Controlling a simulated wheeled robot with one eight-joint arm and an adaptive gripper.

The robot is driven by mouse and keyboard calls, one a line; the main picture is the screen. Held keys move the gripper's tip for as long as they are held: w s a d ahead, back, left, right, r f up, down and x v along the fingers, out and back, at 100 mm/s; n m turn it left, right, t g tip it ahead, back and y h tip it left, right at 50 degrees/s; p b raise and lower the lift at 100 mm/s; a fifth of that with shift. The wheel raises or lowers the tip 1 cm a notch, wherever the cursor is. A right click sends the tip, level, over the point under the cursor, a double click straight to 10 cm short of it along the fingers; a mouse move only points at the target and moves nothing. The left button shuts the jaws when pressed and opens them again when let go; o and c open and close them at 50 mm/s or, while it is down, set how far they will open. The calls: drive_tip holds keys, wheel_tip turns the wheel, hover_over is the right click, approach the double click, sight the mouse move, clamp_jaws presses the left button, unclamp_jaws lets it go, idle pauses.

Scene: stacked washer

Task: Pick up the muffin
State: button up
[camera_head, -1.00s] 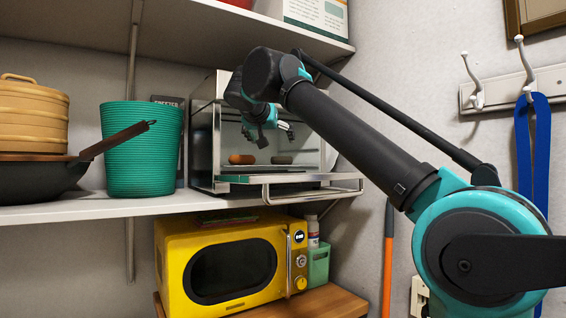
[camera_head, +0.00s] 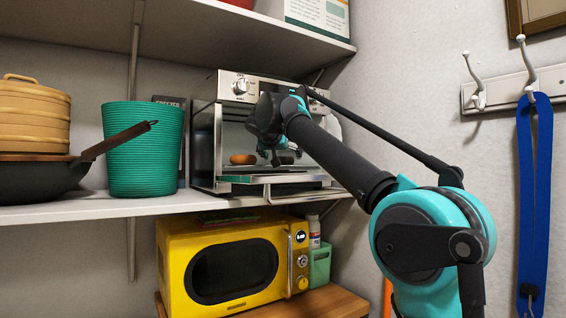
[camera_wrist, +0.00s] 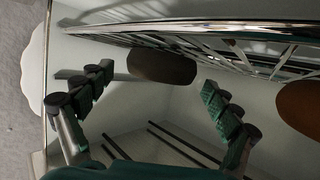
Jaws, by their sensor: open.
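Two brown rounded items lie inside the toaster oven (camera_head: 205,150). The orange-brown one (camera_head: 243,158) is on the left in the head view and at the right edge of the wrist view (camera_wrist: 303,108). A dark brown one (camera_wrist: 162,67) lies ahead between the finger directions in the wrist view; my gripper mostly hides it in the head view. I cannot tell for sure which is the muffin. My gripper (camera_wrist: 157,80) is open and empty at the oven's opening, its fingers spread to either side of the dark item, not visibly touching it.
The oven's door (camera_head: 290,190) is folded down in front. A wire rack (camera_wrist: 230,45) runs close along the items. A green basket (camera_head: 143,150) and a dark pan (camera_head: 35,182) stand left on the shelf. A yellow microwave (camera_head: 225,265) is below.

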drive_tip(key=shift+x, duration=0.85)
drive_tip(key=c, duration=1.2)
drive_tip(key=shift+r, duration=0.1)
drive_tip(key=shift+c, duration=0.2)
